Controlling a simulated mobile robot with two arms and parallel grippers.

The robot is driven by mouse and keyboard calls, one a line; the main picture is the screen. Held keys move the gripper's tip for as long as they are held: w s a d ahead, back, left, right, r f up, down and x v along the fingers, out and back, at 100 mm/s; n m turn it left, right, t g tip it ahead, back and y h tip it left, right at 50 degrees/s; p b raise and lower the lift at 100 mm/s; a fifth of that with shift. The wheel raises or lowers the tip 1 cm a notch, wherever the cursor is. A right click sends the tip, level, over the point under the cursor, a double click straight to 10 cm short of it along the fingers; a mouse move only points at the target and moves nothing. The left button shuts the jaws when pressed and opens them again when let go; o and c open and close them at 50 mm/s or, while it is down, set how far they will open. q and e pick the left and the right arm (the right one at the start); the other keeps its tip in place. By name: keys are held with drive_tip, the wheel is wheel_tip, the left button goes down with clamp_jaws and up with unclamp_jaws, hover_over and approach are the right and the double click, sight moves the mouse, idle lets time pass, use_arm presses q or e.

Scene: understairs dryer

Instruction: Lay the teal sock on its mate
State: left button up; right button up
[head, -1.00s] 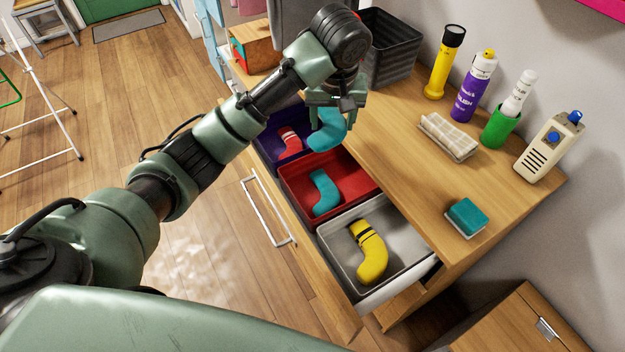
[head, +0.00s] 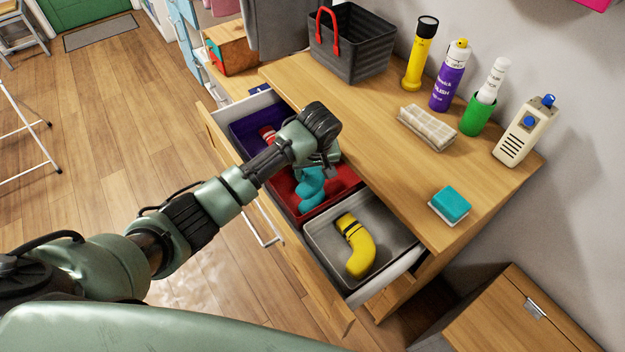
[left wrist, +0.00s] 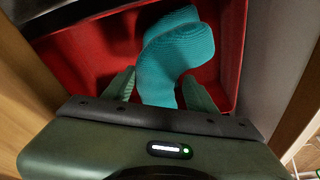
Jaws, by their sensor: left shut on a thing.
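My left gripper (head: 320,166) is shut on a teal sock (head: 312,176) and holds it over the red tray (head: 343,192) in the open drawer. In the left wrist view the sock (left wrist: 178,52) sits between the two fingers (left wrist: 160,92), with the red tray (left wrist: 232,50) around and below it. The mate, another teal sock (head: 308,206), lies in the red tray, mostly covered by the held sock and gripper. I cannot tell whether the two socks touch. My right gripper is not in view.
A grey tray (head: 322,258) with a yellow sock (head: 359,252) is nearer in the drawer. A purple tray (head: 243,133) with a red sock (head: 268,133) is farther.

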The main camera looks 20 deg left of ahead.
sight(313, 177)
use_arm(q)
drive_tip(key=shift+f, duration=2.3)
drive_tip(key=shift+f, duration=0.4)
drive_tip(key=o, duration=1.5)
drive_tip(key=shift+r, duration=0.45)
drive_tip(key=v, duration=1.2)
drive_tip(key=shift+d, duration=0.1)
